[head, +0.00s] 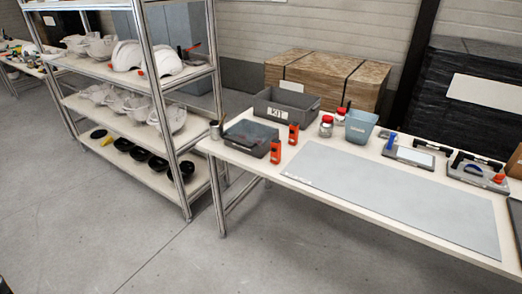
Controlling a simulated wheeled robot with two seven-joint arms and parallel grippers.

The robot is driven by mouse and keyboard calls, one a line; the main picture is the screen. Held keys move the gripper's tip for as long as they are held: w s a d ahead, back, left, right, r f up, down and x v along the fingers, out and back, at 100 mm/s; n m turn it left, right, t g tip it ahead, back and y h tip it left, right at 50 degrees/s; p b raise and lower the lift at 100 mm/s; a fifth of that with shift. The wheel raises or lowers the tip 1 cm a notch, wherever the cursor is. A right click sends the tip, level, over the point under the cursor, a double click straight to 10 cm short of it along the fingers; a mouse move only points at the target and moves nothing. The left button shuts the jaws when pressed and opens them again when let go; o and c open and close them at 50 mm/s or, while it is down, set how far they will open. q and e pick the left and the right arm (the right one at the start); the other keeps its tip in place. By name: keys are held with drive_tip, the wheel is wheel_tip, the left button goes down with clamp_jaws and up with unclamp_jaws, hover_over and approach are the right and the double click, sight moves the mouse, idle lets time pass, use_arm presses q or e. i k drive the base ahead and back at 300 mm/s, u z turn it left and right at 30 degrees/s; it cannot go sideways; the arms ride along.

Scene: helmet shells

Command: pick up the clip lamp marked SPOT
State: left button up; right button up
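Two small orange-red upright items with dark parts stand on the workbench (235,156) in the head view. One orange item (293,134) is by the grey bin, and the other orange item (275,152) is nearer the front edge, by the dark-lidded case. They may be clip lamps, but they are too small to be sure. I cannot read the word SPOT on either. Neither of my grippers is in view.
The bench holds a grey bin (287,105), dark-lidded case (250,137), red-lidded jars (326,126), blue-grey tub (361,125) and large grey mat (395,190). A shelf rack (130,166) with white shells and black bowls stands left. The floor (110,235) in front is clear.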

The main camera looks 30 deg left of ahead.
sight(293, 138)
drive_tip(key=u, duration=0.25)
drive_tip(key=k, duration=0.4)
drive_tip(key=u, duration=1.35)
drive_tip(key=i, duration=0.8)
drive_tip(key=z, duration=0.65)
drive_tip(key=i, duration=0.6)
drive_tip(key=z, duration=0.65)
